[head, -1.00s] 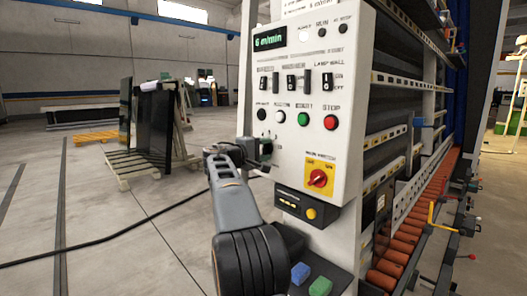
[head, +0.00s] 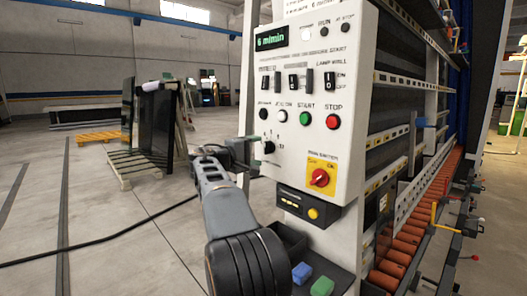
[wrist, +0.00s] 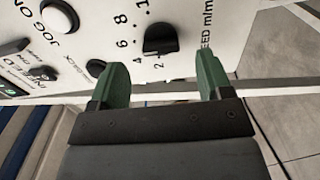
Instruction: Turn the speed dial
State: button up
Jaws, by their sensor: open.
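The speed dial (head: 268,147) is a small black knob on the white control panel, left of the red-and-yellow main switch. In the wrist view the dial (wrist: 160,39) has numbers around it and part of a "SPEED m/min" label beside it. I cannot tell exactly which number it points to. My gripper (head: 247,151) is just left of the panel at about the dial's height. In the wrist view its green fingers (wrist: 162,72) are spread apart and empty. The dial lies beyond the fingertips, roughly centred between them, and a gap shows.
The panel's green display (head: 270,39) reads 6 m/min. The START button (head: 305,118), STOP button (head: 333,121) and main switch (head: 320,177) are close by. Open floor lies to the left.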

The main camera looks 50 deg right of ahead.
jog(key=a, duration=0.9)
jog(key=shift+w, duration=0.35)
jog(key=shift+a, duration=0.1)
notch_tip(320, 180, down, 11)
jog(key=w+a+n+t+y+p, duration=0.1)
jog(key=a+n+t+y, duration=0.1)
jog(key=y, duration=0.3)
jog(key=s+a+f+t+y+p, duration=0.1)
jog(key=s+a+f+y+p, duration=0.4)
jog(key=a, duration=0.3)
jog(key=s+a+r+t+y+p, duration=0.1)
jog(key=s+a+r+y+p, duration=0.1)
jog(key=s+a+y+p, duration=0.2)
jog(key=s+a+r+m+y+p, duration=0.1)
jog(key=s+a+r+y+p, duration=0.2)
jog(key=s+a+p, duration=0.6)
jog(key=shift+s+a+t+y, duration=0.2)
jog(key=shift+a+t+y, duration=0.3)
jog(key=shift+a, duration=1.35)
